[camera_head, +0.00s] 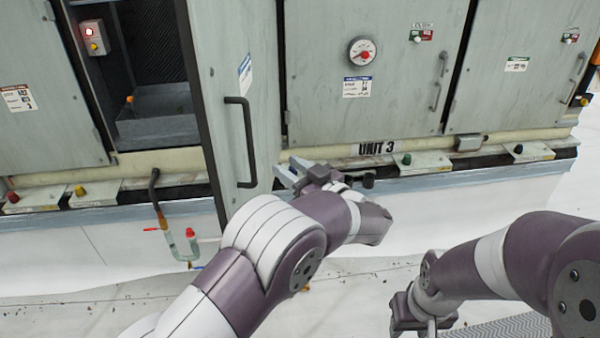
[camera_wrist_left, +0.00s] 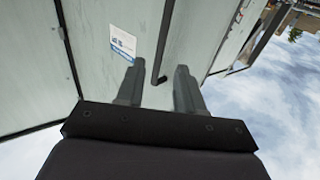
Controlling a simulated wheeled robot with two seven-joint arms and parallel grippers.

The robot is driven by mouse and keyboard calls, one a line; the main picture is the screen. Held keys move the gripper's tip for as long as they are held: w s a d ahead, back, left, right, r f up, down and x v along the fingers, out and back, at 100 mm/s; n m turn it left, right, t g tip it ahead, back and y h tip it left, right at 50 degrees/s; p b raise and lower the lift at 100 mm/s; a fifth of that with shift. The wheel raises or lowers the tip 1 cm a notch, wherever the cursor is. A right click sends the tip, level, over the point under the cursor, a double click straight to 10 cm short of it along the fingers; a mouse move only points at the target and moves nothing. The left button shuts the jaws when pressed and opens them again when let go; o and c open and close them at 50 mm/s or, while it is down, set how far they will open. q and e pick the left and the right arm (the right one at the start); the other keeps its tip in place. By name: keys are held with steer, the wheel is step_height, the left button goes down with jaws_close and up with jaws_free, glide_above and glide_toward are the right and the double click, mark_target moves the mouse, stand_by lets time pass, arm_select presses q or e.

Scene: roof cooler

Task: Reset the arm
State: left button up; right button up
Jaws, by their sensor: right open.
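My left arm reaches up to the front of the cooler unit, and its gripper (camera_head: 292,172) is just right of the open grey door (camera_head: 236,80). The left wrist view shows its two fingers (camera_wrist_left: 158,88) apart, with nothing held between them. The door's dark handle (camera_head: 241,142) is left of this gripper in the head view; its end (camera_wrist_left: 158,78) appears between the fingers in the left wrist view. Touching cannot be told. My right gripper (camera_head: 408,318) hangs low near the bottom edge, open, away from the unit; its fingertips are partly cut off.
The open bay (camera_head: 155,110) holds a grey tray. A pipe trap (camera_head: 180,240) sticks out below the bay. A ledge with colored knobs runs along the unit's base. The pale roof floor (camera_head: 60,310) is mostly clear.

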arm_select(q)
steer(key=w+d+f+m+t+h, duration=0.2)
steer(key=w+d+f+m+h, duration=0.15)
steer(key=d+f+h, duration=0.35)
steer(key=s+f+m+g+h+b, duration=0.3)
steer(key=s+f+m+g+h, duration=0.3)
steer(key=s+f+h, duration=0.3)
steer(key=s+a+f+g+y+b, duration=0.1)
steer(key=s+a+f+g+b, duration=0.1)
steer(key=s+a, duration=0.8)
steer(key=s+a+f+g+y+b, duration=0.2)
steer(key=s+a+f+g+b, duration=0.1)
steer(key=s+a, duration=0.8)
steer(key=shift+a+f+g, duration=0.4)
steer(key=shift+f+g, duration=0.15)
steer(key=shift+g, duration=0.65)
arm_select(e)
step_height(320, 180, down, 8)
steer(key=shift+w+a, duration=0.15)
steer(key=shift+a, duration=0.05)
steer(key=shift+f, duration=0.1)
